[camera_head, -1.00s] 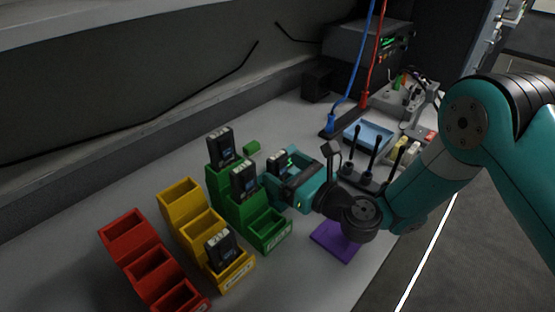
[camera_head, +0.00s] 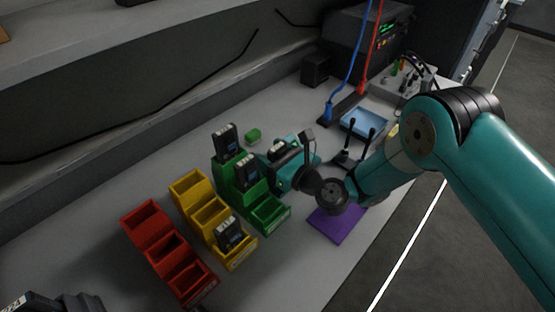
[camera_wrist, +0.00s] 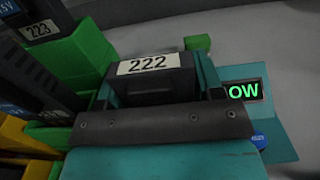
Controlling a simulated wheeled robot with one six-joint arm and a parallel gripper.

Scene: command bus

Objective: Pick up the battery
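A black battery with a white label "222" (camera_wrist: 150,82) stands between the two teal fingers of my gripper (camera_wrist: 152,98). The fingers lie close against both its sides and look shut on it. In the head view this battery (camera_head: 284,146) shows its pale top just right of the green bins, with my gripper (camera_head: 287,158) around it. Its lower part is hidden. Another battery, labelled "223" (camera_wrist: 38,30), is at the upper left of the wrist view. Two batteries stand in the green bins (camera_head: 268,214), one at the back (camera_head: 225,140) and one in the middle (camera_head: 244,170).
Yellow bins (camera_head: 186,187) hold a battery (camera_head: 229,232) in front; red bins (camera_head: 147,218) look empty. A small green block (camera_head: 253,134) lies behind my gripper. A teal surface with a green-lit display (camera_wrist: 243,91) is beside it. A purple mat (camera_head: 338,224) and blue tray (camera_head: 364,122) lie rightward.

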